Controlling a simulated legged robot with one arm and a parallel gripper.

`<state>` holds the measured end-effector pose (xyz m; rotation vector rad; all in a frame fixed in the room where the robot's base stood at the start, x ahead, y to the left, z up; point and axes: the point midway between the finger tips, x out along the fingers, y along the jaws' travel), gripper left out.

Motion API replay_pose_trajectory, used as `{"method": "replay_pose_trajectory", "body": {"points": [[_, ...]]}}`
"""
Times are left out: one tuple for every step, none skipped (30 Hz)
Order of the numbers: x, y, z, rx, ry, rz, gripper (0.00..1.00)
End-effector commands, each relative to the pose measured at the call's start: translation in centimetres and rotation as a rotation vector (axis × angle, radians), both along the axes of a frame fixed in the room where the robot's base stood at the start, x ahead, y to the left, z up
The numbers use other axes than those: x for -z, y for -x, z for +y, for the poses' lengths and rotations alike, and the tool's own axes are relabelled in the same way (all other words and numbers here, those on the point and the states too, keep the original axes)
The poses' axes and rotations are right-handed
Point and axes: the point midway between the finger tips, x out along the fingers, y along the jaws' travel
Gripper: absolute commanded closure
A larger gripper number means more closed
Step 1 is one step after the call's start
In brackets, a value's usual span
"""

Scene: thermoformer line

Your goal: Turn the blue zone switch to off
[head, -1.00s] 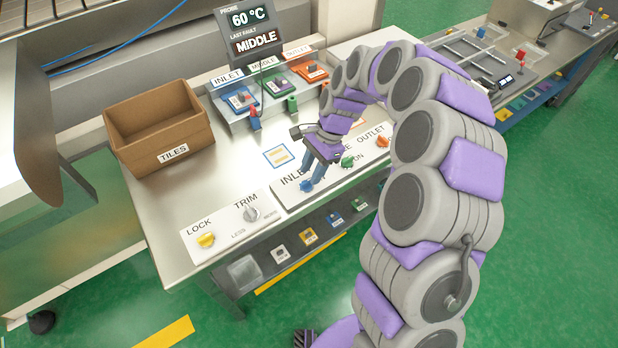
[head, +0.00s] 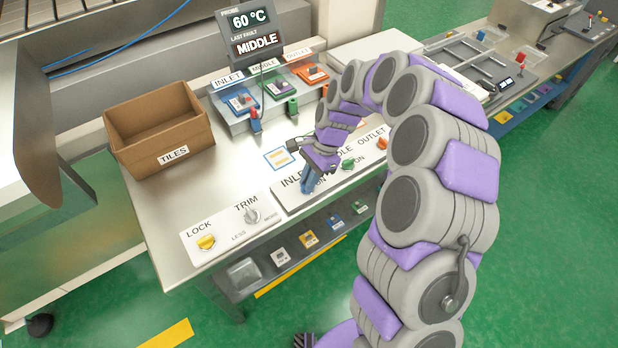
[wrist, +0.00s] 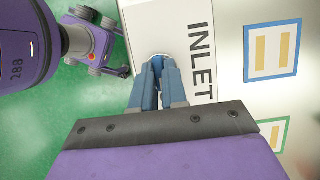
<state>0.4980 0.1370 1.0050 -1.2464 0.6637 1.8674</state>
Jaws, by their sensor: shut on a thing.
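The blue zone switch (wrist: 159,62) is on the white panel under the INLET label, at the panel's front part. In the wrist view my gripper (wrist: 160,75) is over it with its blue fingers shut on the knob, hiding most of it. The knob's pointing direction cannot be read. In the head view my gripper (head: 308,190) reaches down to the INLET end of the zone panel (head: 290,200). The green MIDDLE switch (head: 347,165) and the orange OUTLET switch (head: 383,143) sit to the right on the same panel.
A white panel with a yellow LOCK knob (head: 206,242) and a grey TRIM knob (head: 252,216) lies to the left. A cardboard TILES box (head: 158,135) stands behind it. A display (head: 250,30) reads 60 °C and MIDDLE. Blue, green and orange INLET, MIDDLE and OUTLET modules stand behind.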

Motion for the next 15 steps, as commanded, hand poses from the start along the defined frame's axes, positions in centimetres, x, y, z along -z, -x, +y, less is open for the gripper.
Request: {"method": "replay_pose_trajectory", "body": {"points": [[-0.03,-0.04,0.04,0.001,-0.001,-0.002,1.00],[-0.04,-0.05,0.04,0.001,-0.001,-0.002,1.00],[-0.04,-0.04,0.05,0.001,-0.001,-0.002,1.00],[-0.03,-0.04,0.05,0.001,-0.002,-0.001,1.00],[-0.04,-0.05,0.05,0.001,-0.001,-0.002,1.00],[-0.05,-0.06,0.06,0.001,-0.001,-0.002,1.00],[-0.04,-0.06,0.06,0.001,-0.002,-0.001,1.00],[-0.05,-0.06,0.06,-0.001,-0.002,-0.001,1.00],[-0.05,-0.07,0.06,-0.004,-0.002,-0.001,1.00],[-0.06,-0.06,0.07,-0.007,-0.002,-0.001,1.00],[-0.06,-0.06,0.06,-0.010,-0.001,0.000,1.00],[-0.06,-0.06,0.06,-0.018,-0.001,0.000,1.00],[-0.07,-0.06,0.06,-0.025,-0.001,0.001,1.00],[-0.07,-0.05,0.06,-0.035,0.000,0.001,1.00],[-0.07,-0.05,0.06,-0.049,0.000,0.002,1.00]]}}
